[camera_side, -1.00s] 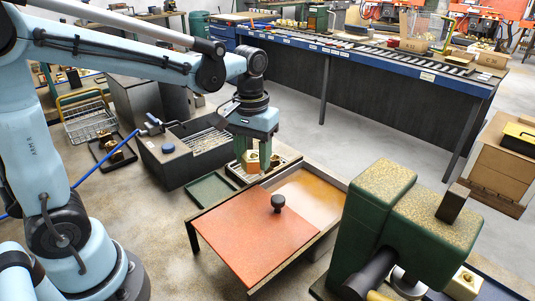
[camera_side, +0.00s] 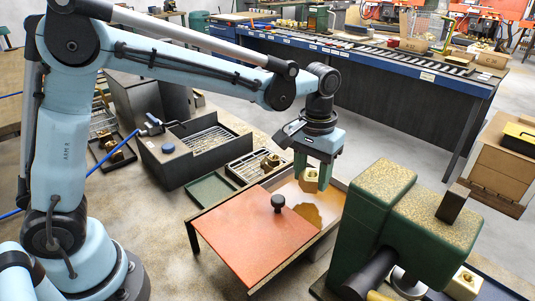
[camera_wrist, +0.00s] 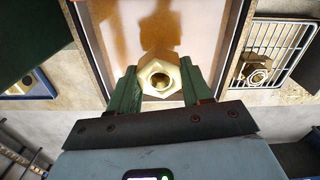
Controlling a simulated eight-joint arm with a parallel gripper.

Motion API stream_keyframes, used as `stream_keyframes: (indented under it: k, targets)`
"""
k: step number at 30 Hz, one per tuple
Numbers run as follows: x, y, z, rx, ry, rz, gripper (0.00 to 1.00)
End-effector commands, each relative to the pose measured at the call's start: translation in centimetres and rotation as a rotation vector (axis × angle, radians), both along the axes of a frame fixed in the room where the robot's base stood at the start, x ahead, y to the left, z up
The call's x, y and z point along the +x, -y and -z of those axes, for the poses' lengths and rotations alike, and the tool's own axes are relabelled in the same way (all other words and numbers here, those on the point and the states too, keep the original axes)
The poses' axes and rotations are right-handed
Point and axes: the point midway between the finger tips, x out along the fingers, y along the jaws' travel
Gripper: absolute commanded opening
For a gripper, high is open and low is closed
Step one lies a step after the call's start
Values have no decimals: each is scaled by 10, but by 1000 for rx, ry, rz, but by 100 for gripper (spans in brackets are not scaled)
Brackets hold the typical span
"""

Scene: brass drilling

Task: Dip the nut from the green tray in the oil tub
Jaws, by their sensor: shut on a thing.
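My gripper (camera_side: 313,175) is shut on a hexagonal brass nut (camera_side: 312,174). In the wrist view the nut (camera_wrist: 158,76) sits between the green fingers (camera_wrist: 160,88), its bore facing the camera. The gripper hangs over the open part of the oil tub (camera_side: 296,193), and an amber patch shows below the nut. The nut appears above the oil; the exact gap is hard to judge. An orange lid (camera_side: 250,232) with a black knob (camera_side: 278,202) covers the tub's near-left part. The green tray (camera_side: 211,189), left of the tub, looks empty.
A wire rack (camera_side: 245,170) holding a brass fitting (camera_side: 269,160) stands behind the tub. A grey basin (camera_side: 180,168) is left of it. A green machine (camera_side: 385,215) stands close on the tub's right. A black tray (camera_side: 103,168) holds brass parts.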

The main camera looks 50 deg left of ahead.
Motion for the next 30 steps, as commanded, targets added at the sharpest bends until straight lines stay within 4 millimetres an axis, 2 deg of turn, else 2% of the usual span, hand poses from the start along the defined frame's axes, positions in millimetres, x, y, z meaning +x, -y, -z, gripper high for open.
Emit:
stream_keyframes:
  k: [30]
  targets:
    - [0,0,86,0,0,0,1]
